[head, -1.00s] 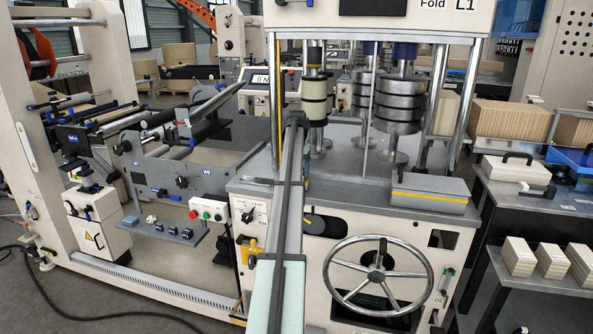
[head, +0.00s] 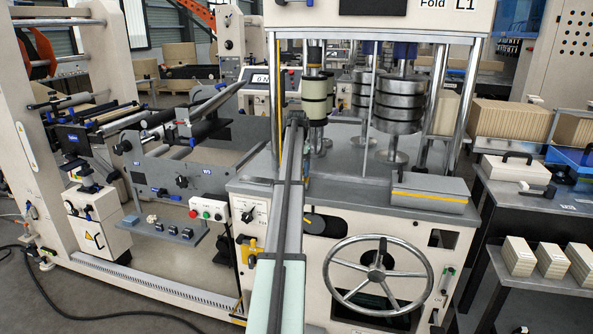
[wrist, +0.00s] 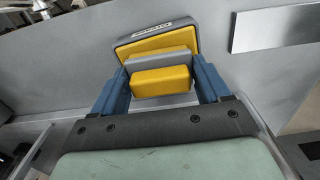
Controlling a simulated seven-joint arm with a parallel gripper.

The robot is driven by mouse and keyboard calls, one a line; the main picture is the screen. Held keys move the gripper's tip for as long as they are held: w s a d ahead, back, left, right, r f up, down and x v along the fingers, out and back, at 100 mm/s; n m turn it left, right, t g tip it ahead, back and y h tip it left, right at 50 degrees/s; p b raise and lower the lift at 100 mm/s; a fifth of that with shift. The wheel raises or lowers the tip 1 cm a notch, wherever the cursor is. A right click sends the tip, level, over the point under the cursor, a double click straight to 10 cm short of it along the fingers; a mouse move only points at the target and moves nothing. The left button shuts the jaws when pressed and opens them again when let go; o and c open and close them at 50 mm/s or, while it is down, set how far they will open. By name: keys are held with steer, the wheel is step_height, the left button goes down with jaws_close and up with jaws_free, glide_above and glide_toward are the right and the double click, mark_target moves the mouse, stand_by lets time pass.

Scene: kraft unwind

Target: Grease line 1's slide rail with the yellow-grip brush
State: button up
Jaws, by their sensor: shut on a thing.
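In the wrist view my gripper (wrist: 159,68) has its two blue fingers shut on the yellow-grip brush (wrist: 160,82). A yellow block with a grey band sits between the fingers, and a larger grey-edged yellow part with a small label shows beyond it. I cannot tell where the bristles are or whether they touch anything. In the head view my arm hides most of the gripper and the brush. Line 1's machine (head: 350,235) carries the L1 sign at the top. I cannot pick out its slide rail with certainty.
A grey case with a yellow stripe (head: 430,193) lies on the machine's top at right. A large handwheel (head: 377,277) is on its front. Upright posts and stacked steel rollers (head: 398,105) stand behind. In the wrist view a bright metal plate (wrist: 282,27) lies at upper right.

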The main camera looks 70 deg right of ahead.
steer(key=shift+r, duration=3.45)
